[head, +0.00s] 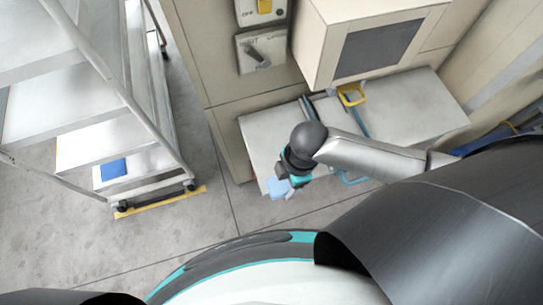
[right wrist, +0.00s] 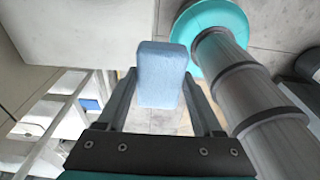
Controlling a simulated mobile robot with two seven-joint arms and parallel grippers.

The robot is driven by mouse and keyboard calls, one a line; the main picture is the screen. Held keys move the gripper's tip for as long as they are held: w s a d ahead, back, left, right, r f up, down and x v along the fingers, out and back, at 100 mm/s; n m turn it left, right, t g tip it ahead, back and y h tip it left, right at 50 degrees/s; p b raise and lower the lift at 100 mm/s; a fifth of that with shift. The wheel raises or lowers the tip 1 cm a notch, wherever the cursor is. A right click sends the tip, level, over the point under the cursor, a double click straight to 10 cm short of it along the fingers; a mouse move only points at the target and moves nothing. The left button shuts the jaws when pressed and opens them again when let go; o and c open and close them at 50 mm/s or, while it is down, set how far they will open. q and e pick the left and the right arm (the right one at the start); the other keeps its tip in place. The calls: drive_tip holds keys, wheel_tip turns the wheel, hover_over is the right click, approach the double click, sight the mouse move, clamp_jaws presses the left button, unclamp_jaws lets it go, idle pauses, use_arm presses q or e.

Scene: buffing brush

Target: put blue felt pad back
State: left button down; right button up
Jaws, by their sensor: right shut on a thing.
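The light blue felt pad (head: 279,187) is held at the end of my right gripper (head: 289,180), above the floor in front of the light grey bench surface. In the right wrist view the pad (right wrist: 162,72) stands between the two fingers of my right gripper (right wrist: 161,82), which are shut on it. Its block-like face shows fully, with its lower end between the fingers. My left gripper is not in view.
A grey stepped cart or ladder (head: 100,120) stands at left, with a darker blue item (head: 113,170) on its low step. A grey bench top (head: 400,105) carries a yellow-handled item (head: 351,94). A beige box (head: 345,40) stands behind. Open floor (head: 215,225) lies between.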

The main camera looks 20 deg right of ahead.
drive_tip(key=b, duration=0.2)
hover_over(271, 163)
drive_tip(key=shift+s+d+f, duration=0.1)
drive_tip(key=shift+d+f, duration=0.15)
drive_tip(key=shift+f, duration=0.75)
wheel_tip(271, 163, down, 5)
drive_tip(key=shift+r+b, duration=0.15)
drive_tip(key=shift+b, duration=0.75)
drive_tip(key=shift+w, duration=0.2)
drive_tip(key=shift+f, duration=0.2)
drive_tip(key=o, duration=1.3)
drive_tip(key=shift+f, duration=0.1)
